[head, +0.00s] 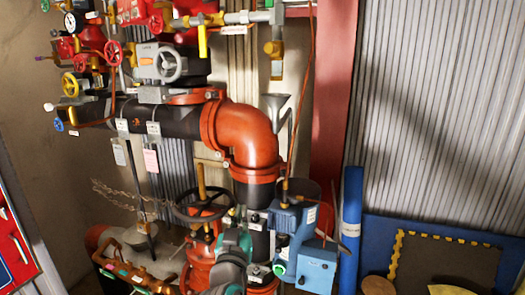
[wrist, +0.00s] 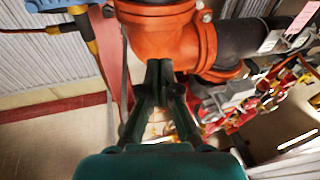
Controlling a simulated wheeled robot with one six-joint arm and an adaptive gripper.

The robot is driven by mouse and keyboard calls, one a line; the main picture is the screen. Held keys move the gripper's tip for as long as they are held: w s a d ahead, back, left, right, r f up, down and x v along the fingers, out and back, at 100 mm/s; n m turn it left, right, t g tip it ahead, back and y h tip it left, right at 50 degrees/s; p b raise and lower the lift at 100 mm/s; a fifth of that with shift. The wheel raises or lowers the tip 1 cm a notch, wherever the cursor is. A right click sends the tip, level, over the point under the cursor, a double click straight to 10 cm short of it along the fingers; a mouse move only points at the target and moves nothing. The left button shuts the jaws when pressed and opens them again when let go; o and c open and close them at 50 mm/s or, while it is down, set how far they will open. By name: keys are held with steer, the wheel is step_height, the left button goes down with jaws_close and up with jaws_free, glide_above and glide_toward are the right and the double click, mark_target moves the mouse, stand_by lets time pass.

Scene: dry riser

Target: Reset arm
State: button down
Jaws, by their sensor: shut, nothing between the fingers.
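My gripper (wrist: 159,68) shows in the wrist view, its dark green fingers together at the tips and holding nothing. The fingertips appear just in front of the orange pipe elbow (wrist: 165,28); I cannot tell whether they touch it. In the head view the orange elbow (head: 245,137) is at the centre, joined to a black horizontal pipe (head: 165,118). Teal parts of my arm show low at the centre of the head view, and I cannot make out the fingers there.
A black handwheel (head: 203,206) stands on a red valve (head: 203,258) left of my arm. A blue pump-like unit (head: 298,235) and an upright blue tube (head: 351,215) are at right. Several small coloured valve wheels crowd the upper left. Corrugated wall (head: 445,110) fills the right.

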steer(key=s+d+f+n+g+y, duration=0.1)
steer(key=s+d+f, duration=0.35)
steer(key=f, duration=0.35)
steer(key=s+d+f+n+g+y, duration=0.1)
steer(key=s+d+f, duration=0.2)
steer(key=s+f, duration=0.35)
steer(key=s+d+f+n+y, duration=0.1)
steer(key=s+d+f, duration=0.25)
steer(key=f, duration=0.55)
steer(key=s+d+f+g, duration=0.1)
steer(key=s+d+f, duration=0.2)
steer(key=s, duration=0.5)
steer(key=s+d+f+g, duration=0.1)
steer(key=s+d+f, duration=0.15)
steer(key=s, duration=0.55)
steer(key=s+d+f, duration=0.3)
steer(key=s+d, duration=0.1)
steer(key=s, duration=0.4)
steer(key=s+d+r+m, duration=0.1)
steer(key=s+r, duration=0.2)
steer(key=s, duration=0.5)
steer(key=s+d+r+m+g+h, duration=0.1)
steer(key=s+d+r+m, duration=0.1)
steer(key=s, duration=0.6)
steer(key=shift+s+d+r+h, duration=0.15)
steer(key=shift+s+r+h, duration=0.2)
steer(key=shift+r, duration=0.2)
